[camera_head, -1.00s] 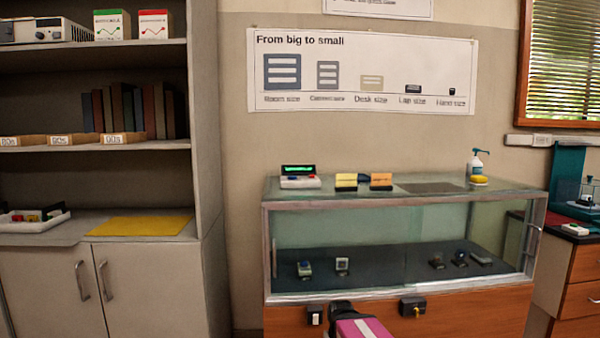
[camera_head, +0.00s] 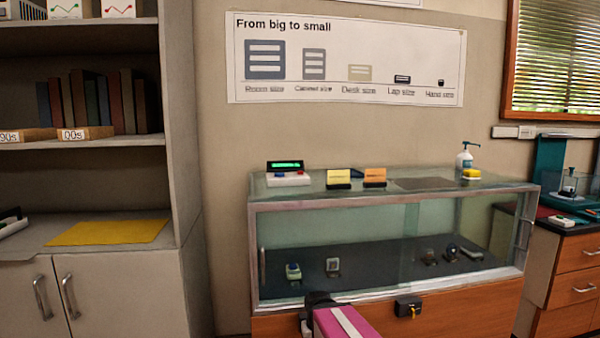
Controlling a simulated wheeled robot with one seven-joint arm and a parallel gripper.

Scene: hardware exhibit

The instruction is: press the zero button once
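A small white device with a lit green display (camera_head: 285,166) stands on the left end of the glass case's top. Its white base (camera_head: 288,179) carries a red and a blue button; which one is the zero button cannot be read from here. My gripper (camera_head: 318,300) shows at the bottom centre as a dark end in front of a magenta arm part with a white stripe. It is in front of the case's lower edge, well apart from the device. Its fingers cannot be made out.
The glass display case (camera_head: 400,285) holds several small devices. A shelf cabinet (camera_head: 115,290) stands left, a drawer counter (camera_head: 580,270) right.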

